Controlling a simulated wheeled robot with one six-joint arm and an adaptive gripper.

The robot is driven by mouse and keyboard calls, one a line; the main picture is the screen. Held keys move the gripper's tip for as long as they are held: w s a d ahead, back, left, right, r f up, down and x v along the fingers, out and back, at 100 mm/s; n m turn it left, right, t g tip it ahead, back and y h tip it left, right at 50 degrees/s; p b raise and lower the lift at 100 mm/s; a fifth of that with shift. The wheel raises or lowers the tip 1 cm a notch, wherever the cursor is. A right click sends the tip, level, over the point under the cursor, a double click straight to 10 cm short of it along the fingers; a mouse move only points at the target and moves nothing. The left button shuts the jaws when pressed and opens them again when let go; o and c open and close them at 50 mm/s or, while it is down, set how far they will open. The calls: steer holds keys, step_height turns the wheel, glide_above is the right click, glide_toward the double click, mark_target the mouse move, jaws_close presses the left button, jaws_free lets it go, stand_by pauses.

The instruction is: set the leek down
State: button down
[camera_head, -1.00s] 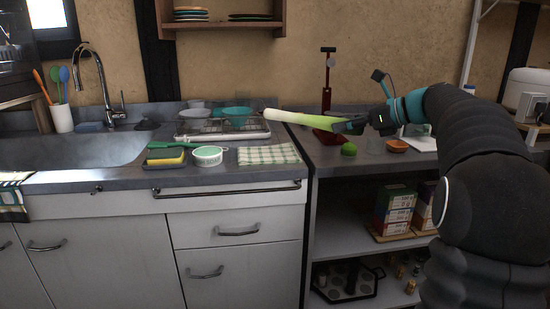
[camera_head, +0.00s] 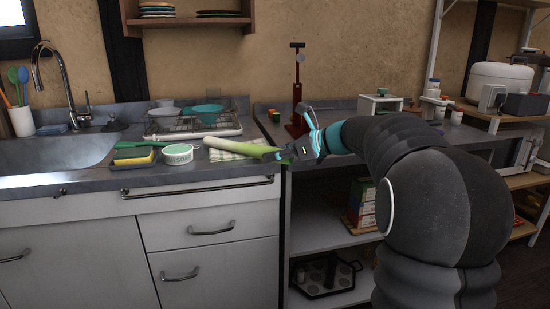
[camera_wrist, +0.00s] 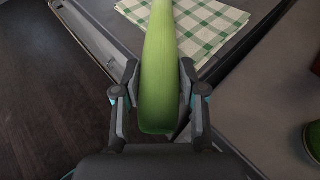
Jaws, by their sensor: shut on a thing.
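The leek (camera_head: 240,146) is long, white at one end and green at the other. My gripper (camera_head: 290,152) is shut on its green end, at the front right of the left counter. In the wrist view the leek (camera_wrist: 160,75) runs straight ahead between the two fingers of my gripper (camera_wrist: 160,100). Its white end points left in the head view. It lies over the green-and-white checked cloth (camera_wrist: 208,27); whether it touches the cloth or hangs just above it I cannot tell.
A white-and-green bowl (camera_head: 179,154), a sponge on a tray (camera_head: 134,157) and a dish rack (camera_head: 190,128) stand left of and behind the cloth. A red upright tool (camera_head: 298,95) stands on the right counter. The sink (camera_head: 50,152) is at the far left.

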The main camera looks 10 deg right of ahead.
steer(key=shift+f, duration=0.25)
steer(key=shift+f, duration=0.2)
steer(key=shift+f, duration=0.1)
steer(key=c, duration=0.7)
jaws_free()
steer(key=shift+f, duration=0.1)
steer(key=shift+o, duration=0.2)
steer(key=shift+r, duration=0.35)
steer(key=shift+s+d+r, duration=0.2)
steer(key=shift+d, duration=0.05)
steer(key=v, duration=1.1)
steer(key=shift+r, duration=0.15)
